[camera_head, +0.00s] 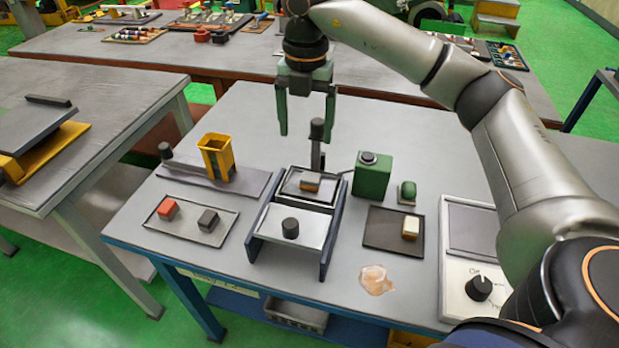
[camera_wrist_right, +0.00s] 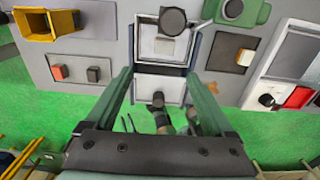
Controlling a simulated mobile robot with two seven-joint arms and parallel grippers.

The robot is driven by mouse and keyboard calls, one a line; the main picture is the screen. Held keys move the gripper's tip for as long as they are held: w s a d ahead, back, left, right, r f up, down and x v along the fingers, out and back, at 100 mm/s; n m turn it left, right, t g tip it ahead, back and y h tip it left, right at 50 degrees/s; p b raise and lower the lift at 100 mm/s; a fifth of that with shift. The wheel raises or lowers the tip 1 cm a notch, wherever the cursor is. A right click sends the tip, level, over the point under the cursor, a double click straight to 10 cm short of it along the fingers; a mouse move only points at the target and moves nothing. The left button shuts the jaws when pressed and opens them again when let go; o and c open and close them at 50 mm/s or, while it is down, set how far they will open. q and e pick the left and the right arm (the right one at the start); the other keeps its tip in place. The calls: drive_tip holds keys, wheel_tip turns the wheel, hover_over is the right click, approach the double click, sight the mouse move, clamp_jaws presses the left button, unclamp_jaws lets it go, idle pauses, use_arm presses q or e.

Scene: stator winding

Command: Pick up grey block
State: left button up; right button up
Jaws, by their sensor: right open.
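The dark grey block (camera_head: 208,220) sits next to a red block (camera_head: 167,207) on a flat grey tray (camera_head: 190,231) at the front left of the table. In the right wrist view the grey block (camera_wrist_right: 94,74) and the red block (camera_wrist_right: 59,72) lie left of my fingers. My right gripper (camera_head: 307,128) points down, open and empty, above the back of the table and apart from the block. Its two green fingers also show in the right wrist view (camera_wrist_right: 160,78). My left gripper is not in view.
A two-part fixture (camera_head: 252,247) with a dark knob (camera_head: 290,228) stands right of the block tray. A yellow holder (camera_head: 215,158) stands behind it. A green box (camera_head: 372,175), a dark tray (camera_head: 380,240) with a cream block (camera_head: 410,228) and a dial panel (camera_head: 455,282) lie further right.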

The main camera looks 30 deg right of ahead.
hover_over(310, 178)
wheel_tip(310, 178, down, 7)
drive_tip(key=shift+w+a+r, duration=0.1)
drive_tip(key=shift+w, duration=0.05)
drive_tip(key=shift+f+p, duration=0.7)
drive_tip(key=shift+f, duration=2.05)
drive_tip(key=shift+c, duration=0.3)
clamp_jaws()
